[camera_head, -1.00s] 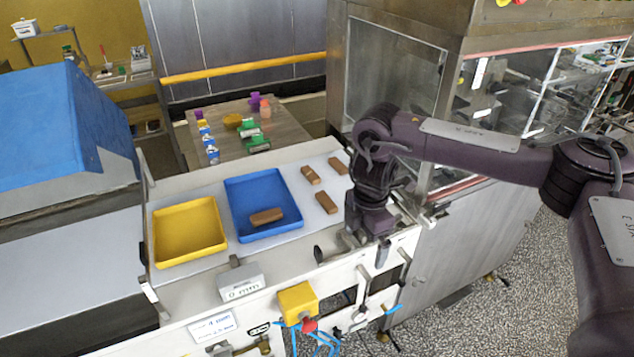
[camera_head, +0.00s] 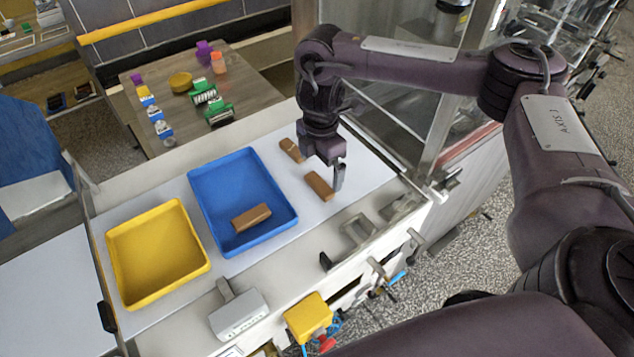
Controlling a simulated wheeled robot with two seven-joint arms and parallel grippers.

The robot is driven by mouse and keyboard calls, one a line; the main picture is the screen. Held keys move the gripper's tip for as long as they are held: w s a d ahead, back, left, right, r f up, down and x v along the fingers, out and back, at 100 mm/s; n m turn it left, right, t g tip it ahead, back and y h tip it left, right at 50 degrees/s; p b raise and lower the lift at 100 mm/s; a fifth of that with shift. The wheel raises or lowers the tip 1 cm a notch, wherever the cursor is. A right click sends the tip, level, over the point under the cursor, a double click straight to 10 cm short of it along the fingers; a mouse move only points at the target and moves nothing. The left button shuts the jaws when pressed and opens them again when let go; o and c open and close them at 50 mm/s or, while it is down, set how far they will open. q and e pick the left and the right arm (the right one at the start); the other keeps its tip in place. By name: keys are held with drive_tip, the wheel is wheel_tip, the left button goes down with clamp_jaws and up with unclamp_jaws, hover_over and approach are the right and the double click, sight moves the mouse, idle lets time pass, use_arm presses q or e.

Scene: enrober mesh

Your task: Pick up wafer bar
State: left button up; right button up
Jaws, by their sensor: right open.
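One brown wafer bar (camera_head: 320,186) lies on the white surface right of the blue tray. Another wafer bar (camera_head: 291,150) lies farther back, close to my right arm's wrist. A third wafer bar (camera_head: 251,217) lies inside the blue tray (camera_head: 197,205). My right gripper (camera_head: 337,178) points down, open, just beside the right end of the nearer loose bar. One finger shows clearly; the other is hard to make out. Whether the finger touches the bar cannot be told. The wrist may hide some of the surface behind it. My left gripper is not in view.
An empty yellow tray (camera_head: 156,252) stands left of the blue one. A grey scale-like box (camera_head: 238,314) and a yellow box (camera_head: 308,317) sit at the front edge. A glass-and-metal housing stands to the right. A side table (camera_head: 245,82) with small items is behind.

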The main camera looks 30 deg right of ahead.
sight(318, 184)
drive_tip(key=shift+s+a+f, duration=0.1)
drive_tip(key=shift+s+f, duration=0.05)
drive_tip(key=shift+f, duration=0.65)
drive_tip(key=f, duration=0.4)
drive_tip(key=shift+w+a+p, duration=0.15)
drive_tip(key=shift+w+p, duration=0.05)
drive_tip(key=shift+p, duration=0.1)
drive_tip(key=c, duration=0.8)
drive_tip(key=shift+r, duration=0.1)
